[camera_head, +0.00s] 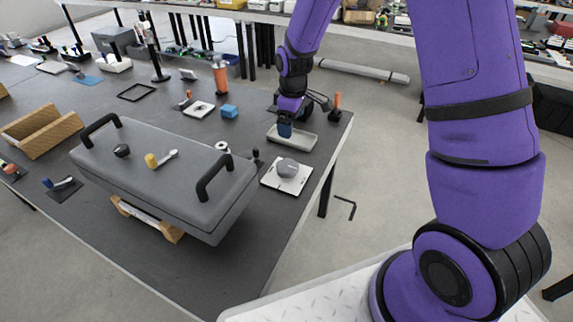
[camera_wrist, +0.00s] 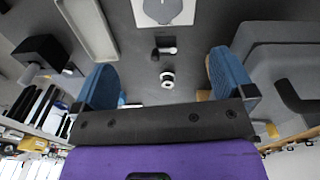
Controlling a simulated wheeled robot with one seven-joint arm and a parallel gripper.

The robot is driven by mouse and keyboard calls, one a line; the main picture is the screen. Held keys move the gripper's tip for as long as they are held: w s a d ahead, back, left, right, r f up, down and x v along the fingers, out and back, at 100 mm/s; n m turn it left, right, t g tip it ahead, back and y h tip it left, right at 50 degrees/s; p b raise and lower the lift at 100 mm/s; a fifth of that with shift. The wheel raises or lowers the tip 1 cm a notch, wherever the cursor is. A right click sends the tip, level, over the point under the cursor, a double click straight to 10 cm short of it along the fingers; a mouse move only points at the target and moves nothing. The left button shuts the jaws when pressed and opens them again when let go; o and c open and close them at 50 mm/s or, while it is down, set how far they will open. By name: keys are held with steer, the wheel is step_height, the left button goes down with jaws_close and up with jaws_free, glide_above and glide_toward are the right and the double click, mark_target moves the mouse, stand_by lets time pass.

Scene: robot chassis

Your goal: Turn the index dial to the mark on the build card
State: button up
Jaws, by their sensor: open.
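A grey round piece (camera_head: 288,167) on a white square plate (camera_head: 272,180) looks like a dial. It stands at the table's right edge, and its plate is cut off at the top of the wrist view (camera_wrist: 147,15). No marks on it can be read. A black knob (camera_head: 121,151) and a yellow-ended lever (camera_head: 152,161) sit on the grey chassis (camera_head: 190,160); I cannot tell whether either is the index dial. I cannot pick out the build card for sure. My gripper (camera_head: 285,130) is above the table near a shallow tray, its blue fingers (camera_wrist: 165,82) wide apart and empty.
The shallow tray (camera_head: 307,143) lies beside the plate. A white ring (camera_head: 222,147) and a black post (camera_head: 256,155) stand between chassis and plate. The chassis has two black handles (camera_head: 213,175). A blue block (camera_head: 229,111) and orange cylinder (camera_head: 220,77) stand farther back.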

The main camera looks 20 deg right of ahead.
steer(key=n, duration=0.1)
glide_above(287, 165)
step_height(287, 165, down, 8)
steer(key=shift+g, duration=0.3)
step_height(287, 165, down, 11)
steer(key=shift+a+r, duration=0.1)
steer(key=shift+r, duration=0.1)
steer(key=c, duration=0.8)
